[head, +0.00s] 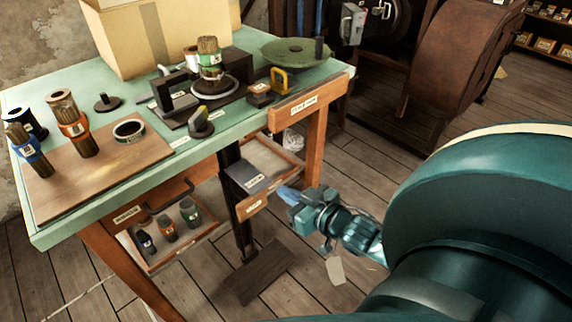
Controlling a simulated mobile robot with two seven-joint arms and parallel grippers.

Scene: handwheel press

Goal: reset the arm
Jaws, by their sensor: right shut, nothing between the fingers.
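My right arm (480,210) comes in from the right, large and teal, and fills much of the lower right of the head view. My right gripper (288,194) is shut and empty. It is in front of the table, at the right of an open drawer with a grey block (247,176) in it. I cannot tell whether it touches the drawer. My left gripper is not in view.
A lower drawer (181,252) holds several small cylinders. A brown machine (465,55) stands behind. Floor between is mostly clear.

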